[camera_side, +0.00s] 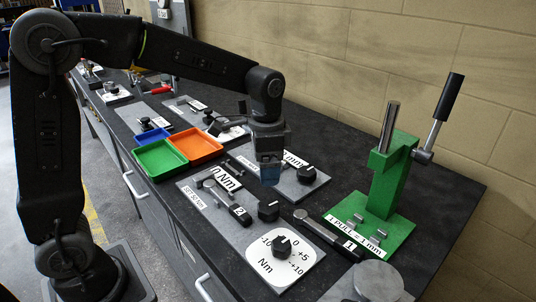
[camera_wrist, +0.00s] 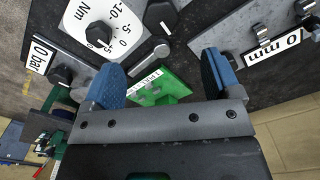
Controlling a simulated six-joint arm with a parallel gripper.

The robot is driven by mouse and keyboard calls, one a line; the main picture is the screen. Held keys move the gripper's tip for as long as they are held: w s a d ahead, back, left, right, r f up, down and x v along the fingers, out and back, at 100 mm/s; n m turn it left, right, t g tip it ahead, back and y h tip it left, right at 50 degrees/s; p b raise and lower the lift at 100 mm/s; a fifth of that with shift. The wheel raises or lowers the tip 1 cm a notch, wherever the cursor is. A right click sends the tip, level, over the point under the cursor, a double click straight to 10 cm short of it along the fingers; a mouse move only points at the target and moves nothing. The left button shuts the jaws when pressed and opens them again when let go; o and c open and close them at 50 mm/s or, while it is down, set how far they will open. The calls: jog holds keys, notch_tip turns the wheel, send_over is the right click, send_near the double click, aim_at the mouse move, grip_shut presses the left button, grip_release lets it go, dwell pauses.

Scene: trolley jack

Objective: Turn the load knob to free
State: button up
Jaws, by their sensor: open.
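Several black knobs are in view, and I cannot read a load or free marking on any of them. One knob (camera_side: 283,246) sits on a white Nm dial with numbers from -10 to +10; it also shows in the wrist view (camera_wrist: 99,34). A second black knob (camera_side: 268,211) stands on the grey plate just behind the dial. A third knob (camera_side: 306,174) is on another plate with an mm label. My gripper (camera_side: 268,176) has blue fingers, is open and empty, and hangs above the plates, behind the dial. In the wrist view its fingers (camera_wrist: 163,72) are spread apart, touching no knob.
A green jack stand (camera_side: 394,190) with an upright lever (camera_side: 447,97) stands at the right, labelled "1 PULL = 1 mm". Green (camera_side: 160,177), orange (camera_side: 216,148) and blue (camera_side: 140,136) trays lie left of my gripper. The dark bench (camera_side: 455,190) is bare at far right.

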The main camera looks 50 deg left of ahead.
aim_at(271, 206)
notch_tip(271, 206, up, 2)
jog(key=n, duration=0.8)
jog(key=shift+w+d+r, duration=0.1)
jog(key=shift+w+d, duration=0.05)
jog(key=f+m, duration=0.3)
jog(key=f, duration=0.1)
jog(key=f+m, duration=0.3)
jog(key=f, duration=0.2)
jog(key=f+m, duration=0.3)
jog(key=f, duration=0.2)
jog(key=shift+w+d, duration=0.2)
jog(key=shift+w, duration=0.1)
